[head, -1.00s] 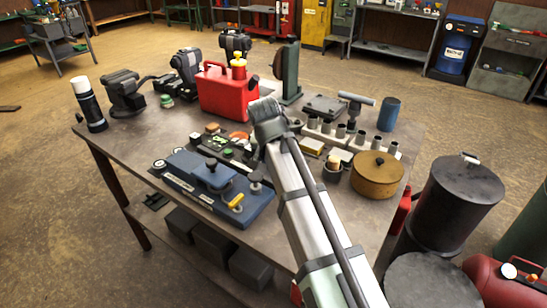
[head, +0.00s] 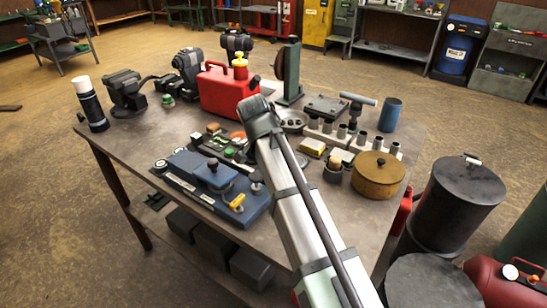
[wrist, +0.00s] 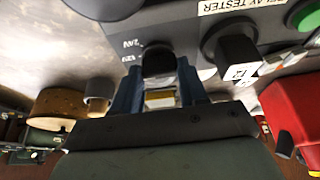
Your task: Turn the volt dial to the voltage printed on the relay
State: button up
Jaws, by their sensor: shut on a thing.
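In the wrist view my gripper (wrist: 160,88) has its blue fingers shut on the black volt dial (wrist: 158,60). The marks "24V" and "12V" stand on the dark grey panel beside the dial. The dial's pointer is hidden, so I cannot tell its setting. The panel carries a "RELAY TESTER" label (wrist: 240,6). In the head view the relay tester (head: 226,150) is partly behind my arm, which hides the fingers.
A blue fixture (head: 208,187) with black knobs stands close in front of the tester. A red jerry can (head: 225,95) stands behind it.

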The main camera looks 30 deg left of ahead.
jog(key=o, duration=1.1)
jog(key=shift+c, duration=0.2)
jog(key=v, duration=1.3)
jog(key=shift+r, duration=0.35)
